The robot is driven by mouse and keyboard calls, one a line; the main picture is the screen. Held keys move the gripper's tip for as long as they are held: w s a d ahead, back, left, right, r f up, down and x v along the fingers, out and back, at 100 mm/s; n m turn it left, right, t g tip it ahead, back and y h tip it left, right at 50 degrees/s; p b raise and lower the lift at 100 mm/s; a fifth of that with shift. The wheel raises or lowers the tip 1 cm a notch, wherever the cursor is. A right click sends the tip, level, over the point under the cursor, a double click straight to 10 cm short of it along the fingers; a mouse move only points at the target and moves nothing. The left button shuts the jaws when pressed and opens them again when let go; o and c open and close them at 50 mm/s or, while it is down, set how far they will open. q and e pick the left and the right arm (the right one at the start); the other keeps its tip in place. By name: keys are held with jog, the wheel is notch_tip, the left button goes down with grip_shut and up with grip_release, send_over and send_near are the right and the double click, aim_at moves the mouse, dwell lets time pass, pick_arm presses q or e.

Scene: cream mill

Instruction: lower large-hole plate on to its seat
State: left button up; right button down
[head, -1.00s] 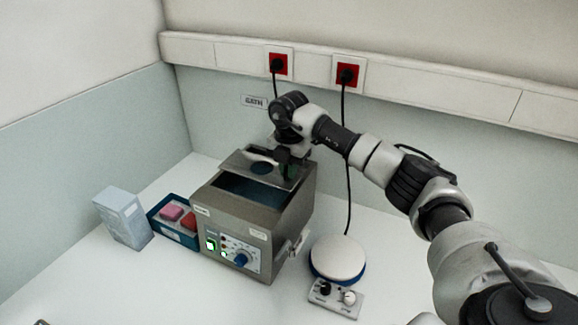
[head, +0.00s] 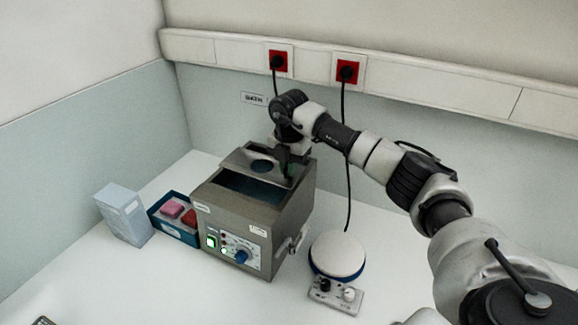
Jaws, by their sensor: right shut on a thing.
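The water bath (head: 250,205) is a grey metal box with a dark open basin and a control panel on its front. The large-hole plate (head: 243,160) is a grey plate with a round dark hole, at the back of the bath's top. Whether the plate touches the rim all round cannot be told. The fingertips are small and dark here. My left gripper is not in view.
A blue tray (head: 174,231) with pink and red blocks stands left of the bath, beside a pale box (head: 124,215). A round white-topped stirrer (head: 338,255) stands to the right. Red sockets (head: 347,72) with black cables are on the wall behind.

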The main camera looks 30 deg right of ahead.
jog(key=shift+f, duration=0.5)
dwell(0.8)
jog(key=c, duration=0.6)
grip_release()
jog(key=shift+c, duration=0.2)
jog(key=shift+r, duration=0.1)
jog(key=shift+r+p, duration=1)
jog(key=shift+r, duration=0.45)
jog(key=shift+r+p, duration=1.05)
jog(key=shift+r, duration=0.4)
